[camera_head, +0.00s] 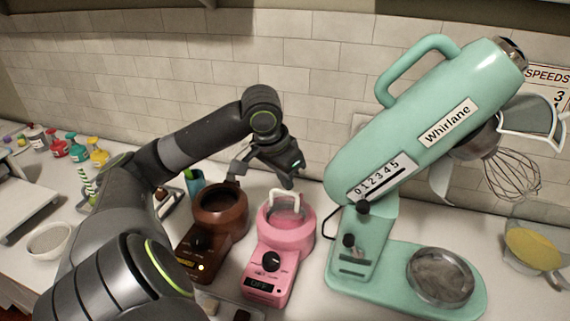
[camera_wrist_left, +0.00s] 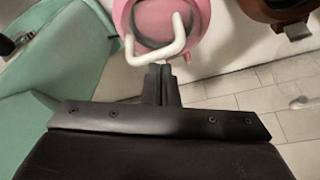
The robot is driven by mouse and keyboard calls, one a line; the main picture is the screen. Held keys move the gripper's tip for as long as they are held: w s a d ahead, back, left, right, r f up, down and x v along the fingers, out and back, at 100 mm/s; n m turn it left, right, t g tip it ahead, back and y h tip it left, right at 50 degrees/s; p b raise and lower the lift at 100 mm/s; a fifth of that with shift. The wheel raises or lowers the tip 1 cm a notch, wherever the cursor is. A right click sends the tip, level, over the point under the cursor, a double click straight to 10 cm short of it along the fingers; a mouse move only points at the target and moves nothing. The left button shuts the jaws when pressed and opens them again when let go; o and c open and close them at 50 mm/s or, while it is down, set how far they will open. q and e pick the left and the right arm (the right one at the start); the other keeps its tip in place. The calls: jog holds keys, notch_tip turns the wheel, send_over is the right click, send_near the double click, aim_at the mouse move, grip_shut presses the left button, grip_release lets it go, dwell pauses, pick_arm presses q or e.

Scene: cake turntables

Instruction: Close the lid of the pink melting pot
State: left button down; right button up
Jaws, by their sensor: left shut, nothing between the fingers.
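The pink melting pot (camera_head: 287,239) stands on the counter between the brown pot and the mixer. Its lid, with a white loop handle (camera_head: 271,202), appears to lie over the pot's mouth; I cannot tell whether it sits fully flush. My left gripper (camera_head: 289,182) is above and behind the pot, pointing down, shut and empty. In the left wrist view the shut fingertips (camera_wrist_left: 160,70) are close beside the white handle (camera_wrist_left: 178,32), in front of the pink pot (camera_wrist_left: 199,18); I cannot tell whether they touch it. My right gripper is not in view.
A brown melting pot (camera_head: 222,222) stands close to the left. A large mint mixer (camera_head: 400,270) with its head tilted up rises to the right. The tiled wall (camera_head: 310,70) is close behind. A blue cup (camera_head: 194,180) stands behind the brown pot.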

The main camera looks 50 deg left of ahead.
pick_arm(q)
jog(key=shift+s+d+f, duration=0.25)
jog(key=shift+s+f, duration=0.2)
jog(key=shift+s, duration=0.05)
jog(key=shift+f, duration=0.1)
jog(key=shift+s+d+f, duration=0.2)
jog(key=shift+s+f, duration=0.15)
jog(key=shift+f, duration=0.15)
notch_tip(320, 180, up, 6)
jog(key=p, duration=0.8)
dwell(0.3)
